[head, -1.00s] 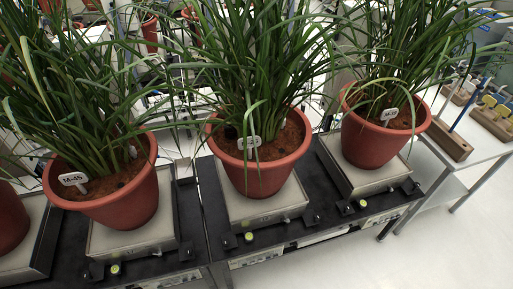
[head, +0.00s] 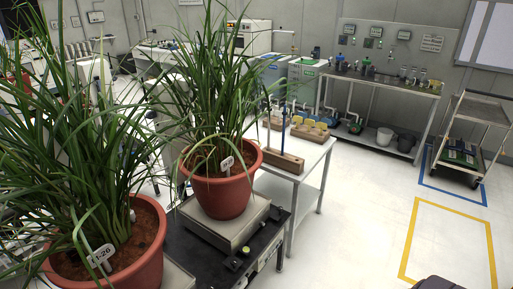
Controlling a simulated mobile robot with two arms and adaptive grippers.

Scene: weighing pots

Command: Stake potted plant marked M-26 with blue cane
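A red-brown pot (head: 135,262) with tall grassy leaves stands at the lower left, partly cut off by the frame. Its white tag (head: 101,256) reads "-26", with the first letter hard to make out. A second potted plant (head: 222,193) stands on a scale to its right; its tag (head: 227,163) is too small to read. A thin upright blue cane (head: 284,130) stands in a wooden block (head: 283,161) on the side table behind. Another thin upright cane is close to its left. Neither of my grippers is in view.
The scale (head: 205,232) sits on a black bench (head: 180,250). The white side table (head: 311,154) also holds a wooden block with yellow pieces (head: 310,131). A trolley (head: 470,145) and steel bench (head: 385,85) stand at the back. The floor at right is clear, with yellow lines.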

